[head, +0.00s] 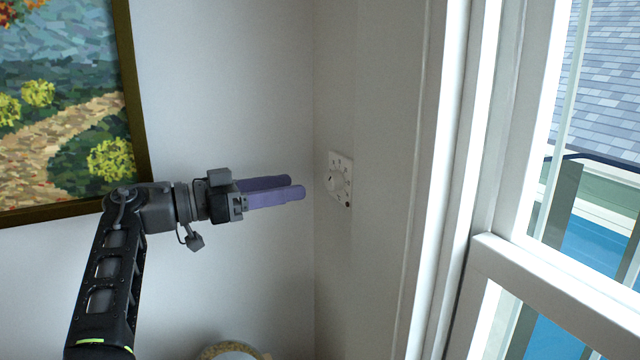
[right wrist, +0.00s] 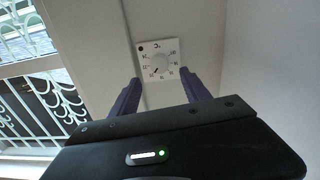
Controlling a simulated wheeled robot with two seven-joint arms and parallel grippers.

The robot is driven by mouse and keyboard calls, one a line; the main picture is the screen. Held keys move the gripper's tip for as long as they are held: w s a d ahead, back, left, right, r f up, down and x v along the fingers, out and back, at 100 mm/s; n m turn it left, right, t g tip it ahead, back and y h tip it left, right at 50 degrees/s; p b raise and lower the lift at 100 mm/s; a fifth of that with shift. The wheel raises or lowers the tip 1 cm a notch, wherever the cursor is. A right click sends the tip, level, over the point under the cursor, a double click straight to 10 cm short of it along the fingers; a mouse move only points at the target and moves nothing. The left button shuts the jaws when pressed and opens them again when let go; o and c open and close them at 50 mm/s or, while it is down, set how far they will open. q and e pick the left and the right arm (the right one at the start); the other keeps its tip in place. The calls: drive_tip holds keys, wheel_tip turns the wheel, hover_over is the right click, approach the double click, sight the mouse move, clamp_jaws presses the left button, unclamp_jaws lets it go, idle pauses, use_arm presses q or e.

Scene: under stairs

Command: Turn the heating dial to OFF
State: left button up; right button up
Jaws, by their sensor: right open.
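The heating dial (head: 335,183) is a round white knob on a square white plate (head: 347,163) with dark markings, fixed to the wall beside the window. In the right wrist view the dial (right wrist: 159,64) sits beyond the fingertips, with numbers around it and a dark dot at one plate corner. My right gripper (head: 298,186) points at the dial with its purple fingers apart and empty. It is a short way from the plate and not touching it. In the right wrist view the gripper (right wrist: 160,80) frames the dial between its fingertips. My left gripper is not in view.
A framed garden painting (head: 70,110) hangs on the wall at left. A white window frame (head: 500,180) stands at right. A round object (head: 232,351) shows partly at the bottom edge. The wall around the dial is bare.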

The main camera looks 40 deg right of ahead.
sight(328, 181)
drive_tip(key=x, duration=0.7)
drive_tip(key=shift+d, duration=0.1)
drive_tip(key=shift+c, duration=0.3)
clamp_jaws()
